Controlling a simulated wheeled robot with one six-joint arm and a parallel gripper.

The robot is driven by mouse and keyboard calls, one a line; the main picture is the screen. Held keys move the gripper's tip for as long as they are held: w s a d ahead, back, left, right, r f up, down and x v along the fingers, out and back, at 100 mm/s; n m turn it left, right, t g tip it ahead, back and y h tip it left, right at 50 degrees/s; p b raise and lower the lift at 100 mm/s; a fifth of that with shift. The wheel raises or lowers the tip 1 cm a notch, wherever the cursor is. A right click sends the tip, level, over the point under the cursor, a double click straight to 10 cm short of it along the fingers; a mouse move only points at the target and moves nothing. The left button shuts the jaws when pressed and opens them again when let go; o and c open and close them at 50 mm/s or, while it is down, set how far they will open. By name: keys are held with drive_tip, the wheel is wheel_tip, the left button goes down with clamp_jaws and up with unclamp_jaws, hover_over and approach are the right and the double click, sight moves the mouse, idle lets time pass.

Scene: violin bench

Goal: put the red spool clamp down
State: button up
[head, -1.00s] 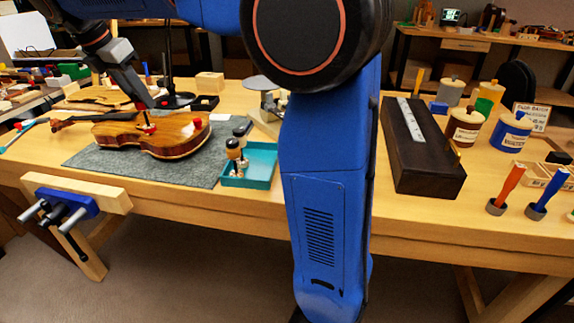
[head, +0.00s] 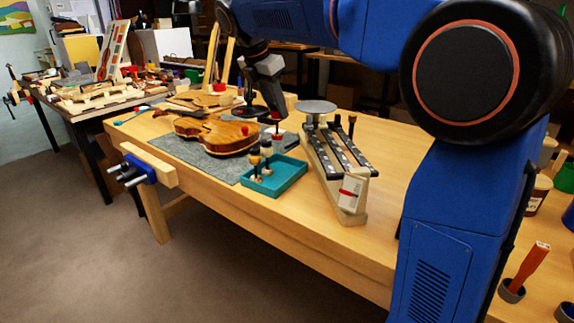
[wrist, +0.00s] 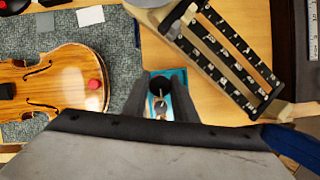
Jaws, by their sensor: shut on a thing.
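My gripper (head: 274,104) is at the end of the arm above the far end of the teal tray (head: 284,182). The red spool clamp (head: 277,137) shows as small red parts at and below its fingertips, upright. I cannot tell clearly whether its lower end touches anything. In the wrist view my gripper (wrist: 159,98) has the teal tray (wrist: 178,75) beneath it, with a black-topped piece showing between the fingers. The red clamp is not clearly seen there. Dark-topped spool clamps (head: 256,165) stand in the tray.
The violin (head: 213,134) lies on the grey mat (head: 190,152), left of the tray, with a red knob (wrist: 94,84) on it. Bare bench lies in front.

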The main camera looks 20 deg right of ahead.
sight(276, 134)
wheel_tip(276, 134, down, 9)
idle(0.5)
drive_tip(key=o, duration=1.1)
drive_tip(key=shift+f, duration=0.1)
drive_tip(key=shift+c, duration=0.2)
drive_tip(key=v, duration=1.2)
